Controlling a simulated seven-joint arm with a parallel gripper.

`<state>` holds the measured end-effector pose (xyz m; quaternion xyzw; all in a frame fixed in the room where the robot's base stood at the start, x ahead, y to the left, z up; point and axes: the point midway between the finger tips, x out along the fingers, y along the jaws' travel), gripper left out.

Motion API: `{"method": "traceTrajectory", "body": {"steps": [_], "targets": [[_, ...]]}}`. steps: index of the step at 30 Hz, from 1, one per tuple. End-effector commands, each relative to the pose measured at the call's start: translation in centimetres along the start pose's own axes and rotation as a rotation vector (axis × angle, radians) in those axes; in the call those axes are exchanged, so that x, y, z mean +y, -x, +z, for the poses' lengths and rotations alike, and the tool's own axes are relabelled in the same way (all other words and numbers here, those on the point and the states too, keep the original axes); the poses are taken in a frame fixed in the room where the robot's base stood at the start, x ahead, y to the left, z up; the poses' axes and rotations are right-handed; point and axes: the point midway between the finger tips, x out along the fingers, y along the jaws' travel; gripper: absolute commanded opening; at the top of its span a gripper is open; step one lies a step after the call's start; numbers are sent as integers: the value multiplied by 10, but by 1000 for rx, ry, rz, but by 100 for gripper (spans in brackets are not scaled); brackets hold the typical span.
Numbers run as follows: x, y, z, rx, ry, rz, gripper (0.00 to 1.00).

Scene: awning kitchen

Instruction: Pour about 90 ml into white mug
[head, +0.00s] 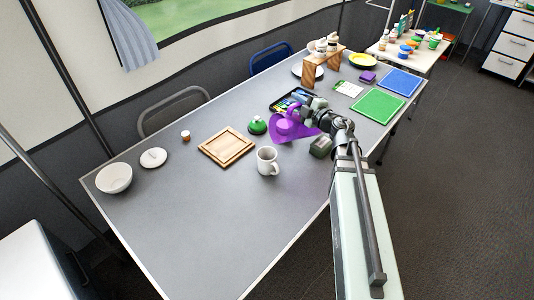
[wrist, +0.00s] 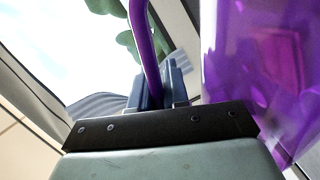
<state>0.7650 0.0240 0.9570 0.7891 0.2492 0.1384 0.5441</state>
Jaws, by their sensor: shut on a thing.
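A white mug (head: 267,161) stands upright on the grey table in the head view, to the left of my arm. My gripper (head: 309,108) is shut on a purple translucent pitcher (head: 285,127), which is to the right of and behind the mug. In the wrist view my gripper's fingers (wrist: 161,85) close around the pitcher's purple handle (wrist: 143,45), and the pitcher's body (wrist: 250,70) fills the right side. I cannot tell the liquid level, or whether the pitcher touches the table. The inside of the mug is too small to read.
A wooden tray (head: 227,145) lies left of the mug, and a green-topped thing (head: 257,125) stands behind it. A grey-green box (head: 320,147) sits right of the mug. A black tray (head: 290,100) lies behind the pitcher. A white bowl (head: 114,178) is far left. The table front is clear.

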Motion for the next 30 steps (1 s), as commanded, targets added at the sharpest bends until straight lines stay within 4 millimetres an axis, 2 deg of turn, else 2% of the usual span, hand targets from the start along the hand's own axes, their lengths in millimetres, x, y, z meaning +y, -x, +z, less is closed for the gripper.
{"method": "traceTrajectory", "body": {"steps": [6,30], "targets": [[-10,0,-21,-6,115,0,0],[-10,0,-24,-6,152,2,0]]}}
